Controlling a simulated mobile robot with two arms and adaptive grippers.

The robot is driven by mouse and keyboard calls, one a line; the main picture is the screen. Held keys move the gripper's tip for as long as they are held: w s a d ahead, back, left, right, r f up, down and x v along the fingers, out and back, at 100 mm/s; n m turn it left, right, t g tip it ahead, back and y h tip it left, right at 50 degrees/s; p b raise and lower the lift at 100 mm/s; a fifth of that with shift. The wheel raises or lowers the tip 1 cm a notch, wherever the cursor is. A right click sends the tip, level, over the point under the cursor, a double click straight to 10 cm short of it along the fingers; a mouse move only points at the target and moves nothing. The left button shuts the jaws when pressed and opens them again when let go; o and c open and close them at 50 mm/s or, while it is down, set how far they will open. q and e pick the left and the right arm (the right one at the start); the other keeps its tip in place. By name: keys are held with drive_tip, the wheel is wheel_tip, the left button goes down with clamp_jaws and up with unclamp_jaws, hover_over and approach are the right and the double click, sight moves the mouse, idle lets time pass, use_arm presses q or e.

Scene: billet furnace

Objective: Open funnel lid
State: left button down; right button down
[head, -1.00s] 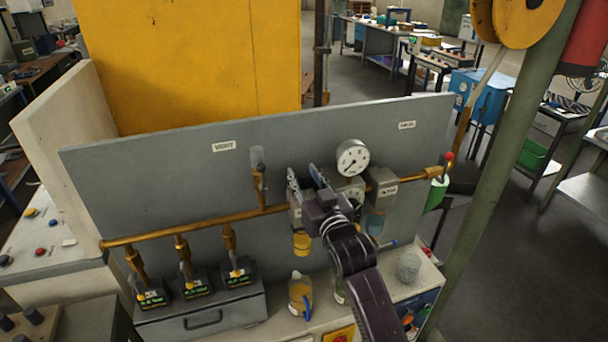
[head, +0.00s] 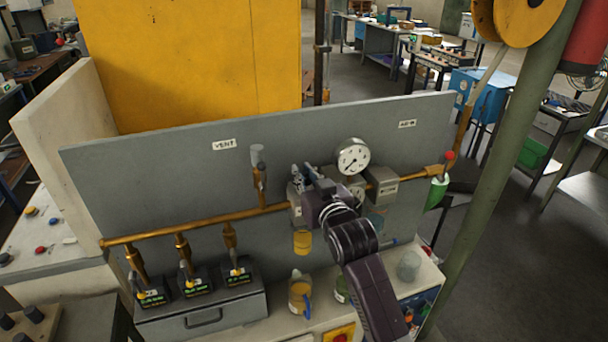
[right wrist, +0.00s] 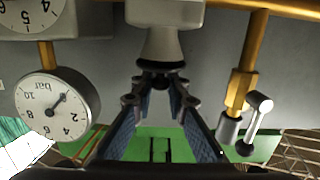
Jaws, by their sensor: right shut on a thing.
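My right gripper (head: 305,180) is at the grey lubricator block (head: 296,212) on the panel, above its yellow bowl (head: 302,243). In the right wrist view, upside down, a pale flared funnel (right wrist: 165,48) stands on the block (right wrist: 165,13). A dark lid (right wrist: 158,68) lies at the funnel's wide mouth. My right fingers (right wrist: 160,80) come together on the lid and hide part of it. I see no clear gap between lid and funnel. My left gripper is not in view.
A brass pipe (head: 200,227) runs along the grey panel. A pressure gauge (head: 352,157) is just right of the gripper. A jug of amber liquid (head: 300,296) stands on the bench below. A capped brass valve (head: 260,178) is to the left.

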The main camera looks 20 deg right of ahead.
sight(297, 156)
drive_tip(key=g, duration=0.2)
drive_tip(key=w+r+g, duration=0.1)
drive_tip(key=shift+w+r+g, duration=0.15)
drive_tip(key=shift+r+g, duration=0.15)
drive_tip(key=shift+g, duration=0.1)
drive_tip(key=g, duration=0.1)
drive_tip(key=w+g, duration=0.1)
drive_tip(key=shift+r+g, duration=0.25)
drive_tip(key=shift+g, duration=0.05)
drive_tip(key=g, duration=0.2)
drive_tip(key=w+g, duration=0.1)
drive_tip(key=shift+w+a+g, duration=0.1)
drive_tip(key=shift+w+g, duration=0.1)
drive_tip(key=shift+g, duration=0.2)
drive_tip(key=shift+w+g, duration=0.45)
drive_tip(key=shift+g, duration=0.65)
drive_tip(key=shift+w+f+g, duration=0.1)
drive_tip(key=shift+g, duration=0.2)
drive_tip(key=c, duration=1.9)
unclamp_jaws()
drive_tip(key=shift+f, duration=0.1)
drive_tip(key=v, duration=0.7)
drive_tip(key=shift+a+r, duration=0.15)
drive_tip(key=shift+r, duration=0.15)
